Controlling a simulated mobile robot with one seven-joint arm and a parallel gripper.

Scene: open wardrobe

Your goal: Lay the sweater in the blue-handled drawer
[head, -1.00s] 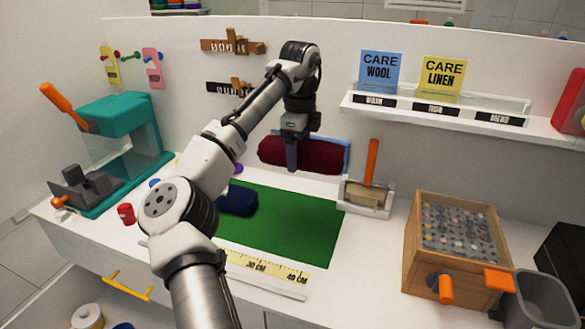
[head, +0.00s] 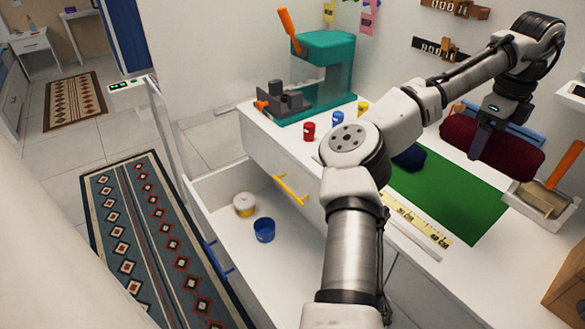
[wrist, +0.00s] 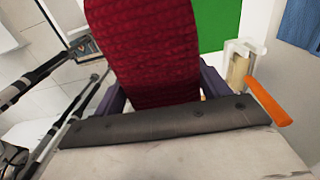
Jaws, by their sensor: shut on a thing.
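The sweater (head: 500,148) is a dark red folded bundle. My gripper (head: 480,140) is shut on it and holds it near the back wall, by the blue tray behind the green mat. In the wrist view the red knit of the sweater (wrist: 145,45) fills the top centre between the fingers. The blue-handled drawer (head: 310,285) stands pulled open below the counter, at lower centre of the head view. Its blue handle (head: 217,258) is on the front edge at left. The drawer is far to the left of and below my gripper.
A white-and-yellow pot (head: 244,204) and a blue pot (head: 264,230) stand inside the open drawer; its floor otherwise looks bare. The yellow-handled drawer (head: 265,165) above is shut. A teal machine (head: 325,75) stands at the counter's left end. My arm hides part of the drawer.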

